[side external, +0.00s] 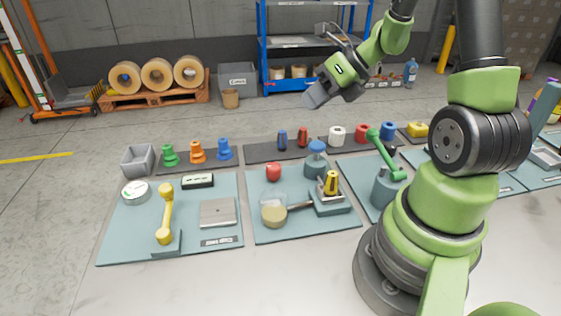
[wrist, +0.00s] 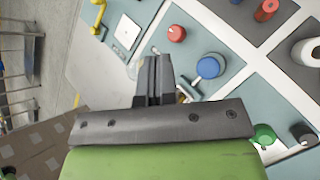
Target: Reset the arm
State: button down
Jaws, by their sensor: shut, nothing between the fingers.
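My gripper (side external: 318,94) is raised in the air above the back of the work table, apart from everything. In the wrist view the gripper fingers (wrist: 154,75) are together, with nothing between them. Below it on the table lie teal mats with fixtures. The red knob (wrist: 177,33) and the blue top (wrist: 208,67) also show in the wrist view.
The left mat (side external: 125,235) holds a yellow lever (side external: 166,212) and a grey plate (side external: 217,212). Green, orange and blue pieces stand behind it, beside a grey bin (side external: 138,160). A green-handled fixture (side external: 387,158) stands near my base. The air around my gripper is clear.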

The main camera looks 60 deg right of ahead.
jog(key=s+a+r+n+h, duration=0.1)
jog(key=s+a+r+n, duration=0.4)
jog(key=n, duration=1.1)
jog(key=s+a+r+n+h, duration=0.1)
jog(key=s+a+r+n, duration=0.5)
jog(key=n, duration=1.1)
jog(key=a+r, duration=0.1)
jog(key=a, duration=0.3)
jog(key=shift+s+a+r+g, duration=0.15)
jog(key=shift+s+r+g, duration=0.15)
jog(key=shift+g, duration=0.1)
